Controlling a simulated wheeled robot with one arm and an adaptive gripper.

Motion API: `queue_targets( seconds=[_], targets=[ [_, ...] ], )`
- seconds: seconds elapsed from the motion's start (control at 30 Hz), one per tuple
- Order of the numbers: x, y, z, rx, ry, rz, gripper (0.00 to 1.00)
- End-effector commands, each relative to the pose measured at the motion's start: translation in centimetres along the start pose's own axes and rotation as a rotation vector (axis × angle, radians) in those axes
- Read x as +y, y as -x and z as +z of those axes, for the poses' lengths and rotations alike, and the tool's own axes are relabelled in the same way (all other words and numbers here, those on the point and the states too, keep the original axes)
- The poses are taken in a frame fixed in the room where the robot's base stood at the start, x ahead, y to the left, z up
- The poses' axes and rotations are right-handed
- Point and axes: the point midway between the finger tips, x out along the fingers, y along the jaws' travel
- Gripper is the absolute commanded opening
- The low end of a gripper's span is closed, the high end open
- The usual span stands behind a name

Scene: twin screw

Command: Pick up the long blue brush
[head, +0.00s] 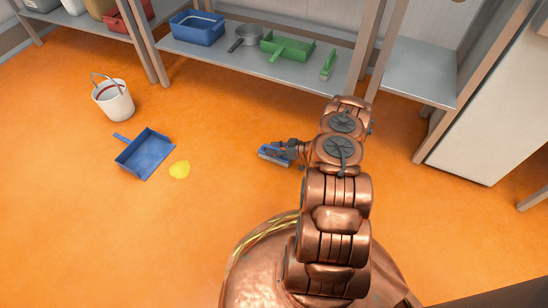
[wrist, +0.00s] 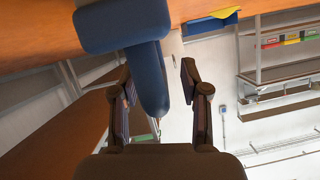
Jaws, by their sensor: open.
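My gripper (wrist: 158,78) is open around the handle. The handle is closer to the left finger, with a clear gap to the right finger. I cannot tell whether the left finger touches it.
A blue dustpan (head: 146,154) and a yellow patch (head: 180,170) lie on the floor to the left. A white bucket (head: 114,100) stands behind them. A grey shelf (head: 210,56) at the back holds a blue tub (head: 198,29), a pot, a green dustpan and a green brush.

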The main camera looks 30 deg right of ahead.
Motion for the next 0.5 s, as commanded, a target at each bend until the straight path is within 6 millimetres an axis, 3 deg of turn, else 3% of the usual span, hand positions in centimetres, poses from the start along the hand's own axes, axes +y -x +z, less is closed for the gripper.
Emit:
queue_targets(
  seconds=[0.07, 0.5],
  targets=[
    [0.00, 0.03, -0.02, 0.000, 0.000, 0.000, 0.43],
    [0.00, 0.03, 0.00, -0.001, 0.001, 0.000, 0.00]
  ],
)
